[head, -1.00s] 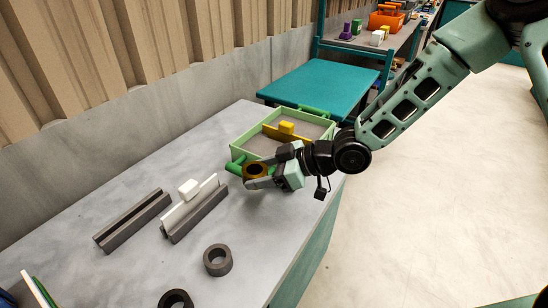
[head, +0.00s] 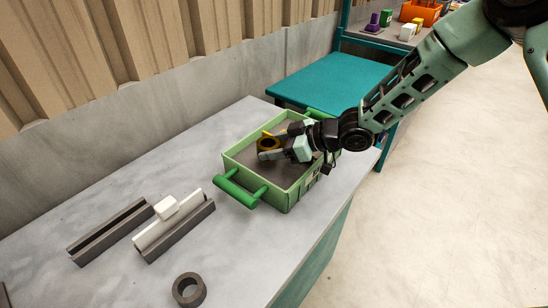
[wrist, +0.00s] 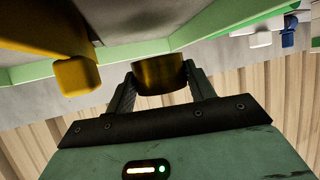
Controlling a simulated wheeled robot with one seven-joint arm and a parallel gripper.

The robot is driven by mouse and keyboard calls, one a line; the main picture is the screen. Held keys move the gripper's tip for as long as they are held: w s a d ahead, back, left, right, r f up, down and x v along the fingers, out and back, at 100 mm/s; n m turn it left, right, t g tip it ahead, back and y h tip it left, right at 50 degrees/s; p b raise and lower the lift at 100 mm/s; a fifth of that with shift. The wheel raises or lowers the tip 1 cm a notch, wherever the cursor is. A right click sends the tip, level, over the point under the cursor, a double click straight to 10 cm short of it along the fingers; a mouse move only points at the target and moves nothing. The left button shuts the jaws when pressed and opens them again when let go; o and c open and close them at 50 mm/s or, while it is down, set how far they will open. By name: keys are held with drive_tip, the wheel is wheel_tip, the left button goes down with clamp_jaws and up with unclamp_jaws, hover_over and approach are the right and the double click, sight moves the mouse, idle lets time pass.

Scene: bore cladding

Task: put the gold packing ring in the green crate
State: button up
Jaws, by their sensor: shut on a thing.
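The green crate (head: 240,172) stands on the grey bench with its green handle toward the front left. My gripper (head: 268,150) is shut on the gold packing ring (head: 264,142) and holds it over the inside of the crate. In the wrist view the ring (wrist: 160,76) sits between the two fingers, and the crate's green rim (wrist: 135,50) shows behind it. A yellow part with a block end (wrist: 77,77) is in the crate, to the left of the ring in the wrist view. How high the ring is above the crate floor is hard to tell.
Two dark channel pieces lie at the left, one empty (head: 100,235) and one (head: 180,235) holding a white bar with a white block (head: 166,207). A dark ring (head: 189,290) lies at the front. A teal table (head: 330,80) stands behind the bench.

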sight(274, 166)
drive_tip(key=shift+f, duration=1.9)
drive_tip(key=shift+f, duration=0.15)
drive_tip(key=o, duration=0.9)
